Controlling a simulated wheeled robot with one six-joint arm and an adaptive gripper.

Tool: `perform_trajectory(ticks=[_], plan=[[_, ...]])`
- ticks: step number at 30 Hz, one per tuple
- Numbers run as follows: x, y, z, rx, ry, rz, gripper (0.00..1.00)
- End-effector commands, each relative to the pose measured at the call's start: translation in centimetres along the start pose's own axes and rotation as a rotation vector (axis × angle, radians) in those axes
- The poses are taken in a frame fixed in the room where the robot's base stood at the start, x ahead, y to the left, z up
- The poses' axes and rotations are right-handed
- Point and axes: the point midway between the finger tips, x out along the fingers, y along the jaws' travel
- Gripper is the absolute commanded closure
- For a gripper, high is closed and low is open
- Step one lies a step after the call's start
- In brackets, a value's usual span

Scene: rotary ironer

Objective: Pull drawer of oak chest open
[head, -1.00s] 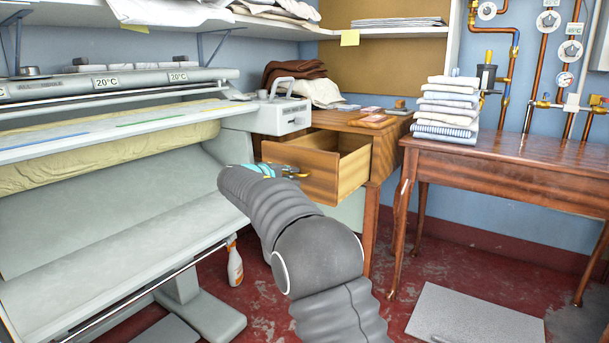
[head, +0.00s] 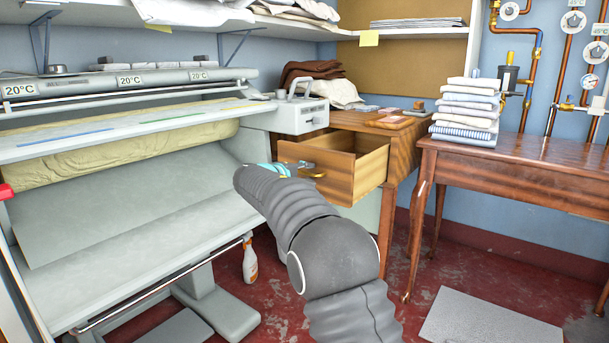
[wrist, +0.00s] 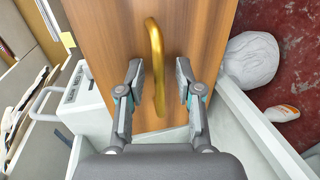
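The oak chest (head: 404,163) stands at the back, beside the ironer. Its drawer (head: 363,168) is pulled well out, and its inside shows in the head view. The brass handle (head: 316,175) is on the drawer front; in the wrist view the handle (wrist: 157,62) runs up the picture between my fingers. My gripper (wrist: 158,82) is open, one finger on each side of the handle, with a visible gap on both sides. In the head view my gripper (head: 297,168) is at the drawer front, partly hidden by my wrist.
The ironer (head: 110,205) fills the left side. A spray bottle (head: 250,261) stands on the floor below it. A wooden table (head: 510,160) with folded linen (head: 467,112) is at the right. A grey mat (head: 490,318) lies on the red floor.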

Motion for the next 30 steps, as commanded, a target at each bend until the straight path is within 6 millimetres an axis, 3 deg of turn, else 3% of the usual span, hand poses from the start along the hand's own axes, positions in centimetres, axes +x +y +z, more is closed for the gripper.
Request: perform_trajectory(ticks=[5,18,24,30], plan=[[-1.7,0.0,-0.2,-0.001,0.004,0.0,0.65],[-9.9,0.0,-0.2,-0.001,0.006,0.0,0.65],[-11.8,-0.1,-0.2,0.0,0.004,0.0,0.65],[-12.1,-0.1,-0.2,-0.001,0.003,0.0,0.65]])
